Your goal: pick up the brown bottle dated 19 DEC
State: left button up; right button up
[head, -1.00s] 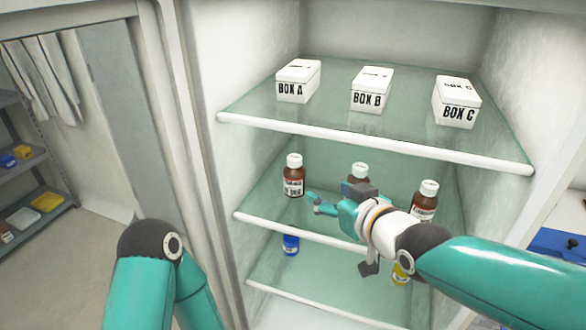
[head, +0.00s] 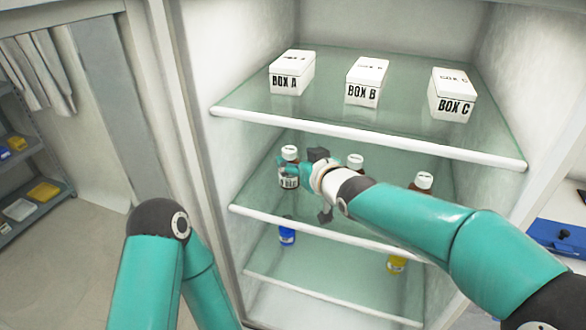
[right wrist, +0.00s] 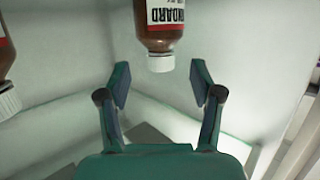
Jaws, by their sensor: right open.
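Three brown bottles with white caps and white labels stand on the middle glass shelf: a left one (head: 289,182), a middle one (head: 355,162) and a right one (head: 424,181). I cannot read a date on any of them. My right gripper (head: 301,171) is open and empty at the left bottle, partly covering it. In the right wrist view, a brown bottle (right wrist: 162,22) appears upside down just ahead of the open fingertips (right wrist: 160,76), its label showing part of STANDARD. Another bottle (right wrist: 6,65) shows at the left edge. My left gripper is out of view.
White boxes A (head: 291,74), B (head: 366,82) and C (head: 452,95) stand on the upper shelf (head: 330,125) above my right arm. A blue bottle (head: 286,235) and a yellow one (head: 396,265) stand on the shelf below. Cabinet walls close in both sides.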

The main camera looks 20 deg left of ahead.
aim_at(293, 157)
jog(key=p+x, duration=0.2)
jog(key=x, duration=0.2)
jog(key=shift+w+a, duration=0.1)
jog(key=shift+w+a+f, duration=0.15)
jog(key=shift+w, duration=0.05)
jog(key=shift+f, duration=0.1)
grip_shut()
